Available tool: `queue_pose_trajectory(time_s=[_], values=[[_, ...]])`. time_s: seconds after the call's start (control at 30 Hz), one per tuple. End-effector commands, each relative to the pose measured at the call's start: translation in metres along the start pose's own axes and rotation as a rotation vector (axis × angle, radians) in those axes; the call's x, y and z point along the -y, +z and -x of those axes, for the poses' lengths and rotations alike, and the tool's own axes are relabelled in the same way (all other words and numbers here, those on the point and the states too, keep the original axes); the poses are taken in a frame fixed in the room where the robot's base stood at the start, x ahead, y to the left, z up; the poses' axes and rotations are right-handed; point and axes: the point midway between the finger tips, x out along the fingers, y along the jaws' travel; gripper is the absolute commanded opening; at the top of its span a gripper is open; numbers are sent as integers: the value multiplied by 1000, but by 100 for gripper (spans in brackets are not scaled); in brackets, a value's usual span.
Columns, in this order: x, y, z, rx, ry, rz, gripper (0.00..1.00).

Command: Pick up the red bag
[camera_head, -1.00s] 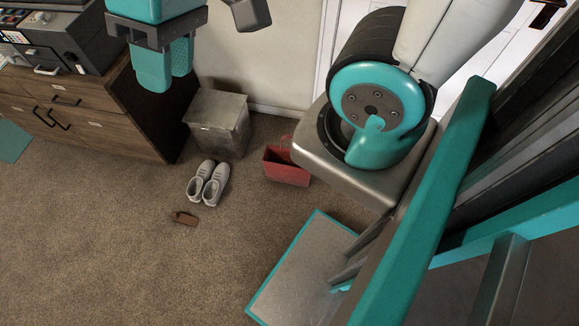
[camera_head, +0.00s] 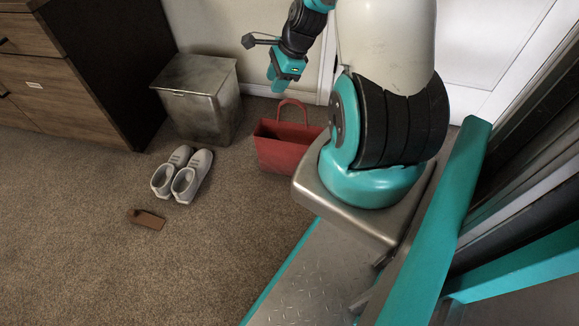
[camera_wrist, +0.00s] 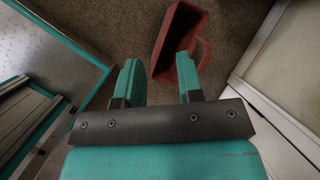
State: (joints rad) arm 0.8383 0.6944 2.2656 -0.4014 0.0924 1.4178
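The red bag (camera_head: 284,148) stands upright on the carpet in the head view, its handle raised and its top open. It is beside the metal bin and partly hidden by my arm's base. In the wrist view the bag (camera_wrist: 174,36) lies beyond the fingers, with its handle (camera_wrist: 204,52) to the right. My gripper (camera_wrist: 160,72) has its two teal fingers spread apart with nothing between them. In the head view my gripper (camera_head: 278,84) is above and behind the bag, near the wall, and looks apart from it.
A metal bin (camera_head: 200,105) stands left of the bag. A pair of pale shoes (camera_head: 182,174) and a brown wedge-like object (camera_head: 146,219) lie on the carpet. A wooden cabinet (camera_head: 75,75) is at the left. A white door (camera_head: 490,45) is at the back right. The front carpet is clear.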

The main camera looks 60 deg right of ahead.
Motion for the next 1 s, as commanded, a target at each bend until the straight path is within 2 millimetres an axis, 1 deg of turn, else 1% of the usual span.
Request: queue_pose_trajectory(time_s=[0.03,0.1,0.2,0.3,0.4,0.47,0.57,0.8,0.9,1.0], values=[[-7,-38,-43,-8,-12,-112,34],[-12,-70,-68,-18,-32,-243,34],[-18,-104,-94,-26,-56,-389,34],[-23,-124,-108,-31,-71,-480,34],[-25,-134,-116,-33,-79,-523,34],[-25,-136,-124,-33,-81,-532,34],[-25,-137,-144,-33,-77,-531,34],[-21,-140,-201,-33,-78,-529,34],[-20,-140,-218,-33,-79,-529,34],[-18,-140,-229,-33,-80,-529,34]])
